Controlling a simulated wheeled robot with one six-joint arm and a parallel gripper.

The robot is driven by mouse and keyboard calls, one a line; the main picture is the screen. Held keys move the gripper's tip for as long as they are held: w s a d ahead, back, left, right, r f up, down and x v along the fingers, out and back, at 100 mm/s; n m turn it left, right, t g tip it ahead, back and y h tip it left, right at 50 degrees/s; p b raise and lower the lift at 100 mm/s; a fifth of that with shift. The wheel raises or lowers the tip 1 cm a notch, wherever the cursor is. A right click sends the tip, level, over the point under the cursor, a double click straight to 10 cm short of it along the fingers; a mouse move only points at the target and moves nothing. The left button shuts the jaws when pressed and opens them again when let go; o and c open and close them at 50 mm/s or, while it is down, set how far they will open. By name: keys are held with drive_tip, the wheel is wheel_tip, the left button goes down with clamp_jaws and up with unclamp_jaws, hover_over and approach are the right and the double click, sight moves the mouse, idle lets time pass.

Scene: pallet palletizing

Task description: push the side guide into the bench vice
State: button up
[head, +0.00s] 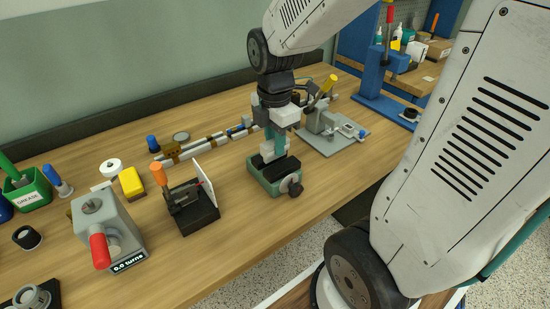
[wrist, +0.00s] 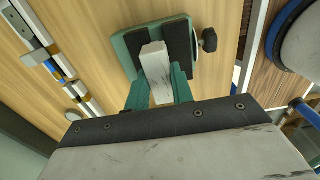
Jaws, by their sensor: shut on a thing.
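The side guide is a pale grey-white block (wrist: 158,75) between the two teal fingers of my gripper (wrist: 158,90) in the wrist view. In the head view, my gripper (head: 281,148) points down over the bench vice, shut on the guide (head: 267,149). The bench vice (head: 270,184) is green with dark jaws and a round black knob at its front right; it also shows in the wrist view (wrist: 127,48). The guide's far end lies in line with the space between the dark jaws. How deep it sits there is hidden.
A toggle clamp with an orange handle (head: 157,173) stands left of the vice. A grey fixture plate (head: 345,138) is to the right. A row of rails and small blocks (head: 205,145) lies behind. Bare wood lies in front of the vice near the table edge.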

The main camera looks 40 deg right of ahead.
drive_tip(key=shift+f, duration=1.15)
idle(0.4)
drive_tip(key=o, duration=1.1)
drive_tip(key=shift+c, duration=0.2)
wheel_tip(320, 180, up, 8)
drive_tip(key=shift+f, duration=0.1)
drive_tip(key=shift+s+m, duration=0.1)
drive_tip(key=shift+m, duration=0.7)
drive_tip(key=s+a+r+m, duration=0.2)
drive_tip(key=s+m, duration=0.5)
drive_tip(key=m, duration=0.1)
drive_tip(key=s+a+r+m+t, duration=0.1)
drive_tip(key=s+a+r+m, duration=0.1)
drive_tip(key=s+m, duration=0.4)
drive_tip(key=shift+s+a+m, duration=0.2)
drive_tip(key=shift+s+m, duration=0.2)
drive_tip(key=shift+m, duration=0.8)
